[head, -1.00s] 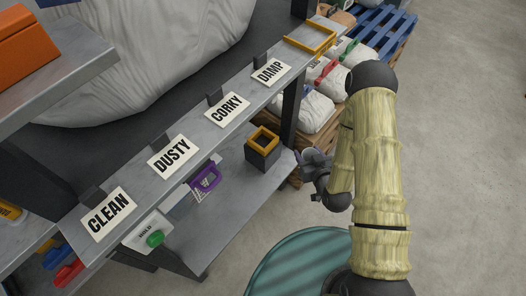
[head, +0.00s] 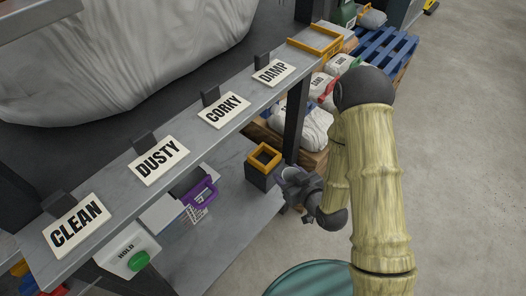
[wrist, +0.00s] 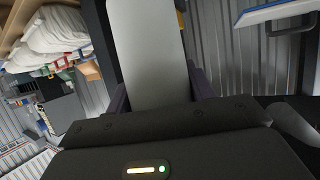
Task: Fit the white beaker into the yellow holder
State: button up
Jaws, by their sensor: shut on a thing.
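The yellow holder (head: 264,155) is a square yellow rim on a dark block, standing on the lower shelf in the head view. My gripper (head: 292,178) is just right of it, close beside it in the picture. I cannot tell whether they touch. In the wrist view a pale, smooth, long shape, the white beaker (wrist: 148,50), stands between the fingers of my gripper (wrist: 155,85), which is shut on it. In the head view the beaker is not distinguishable; the gripper and arm hide it.
The upper shelf edge (head: 190,140) carries several name plates and overhangs the lower shelf. A dark post (head: 297,120) stands behind the holder. A purple-handled item (head: 203,193) and a white container with a green cap (head: 128,252) are left. A yellow tray (head: 318,42) sits above.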

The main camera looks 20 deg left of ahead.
jog(key=shift+w+a+f+b, duration=0.2)
jog(key=shift+w+a+b, duration=1.2)
jog(key=shift+b, duration=2.15)
jog(key=w+a, duration=0.8)
jog(key=shift+w+a+r+p, duration=0.15)
jog(key=shift+a+r+p, duration=0.05)
jog(key=shift+a+p, duration=0.1)
jog(key=shift+a, duration=0.1)
jog(key=shift+w+a+f+b, duration=0.15)
jog(key=shift+f+b, duration=0.1)
jog(key=shift+f, duration=0.6)
jog(key=shift+w+a+f+b, duration=0.1)
jog(key=shift+f+b, duration=0.1)
jog(key=shift+f, duration=0.65)
jog(key=shift+f, duration=0.15)
jog(key=o, duration=1)
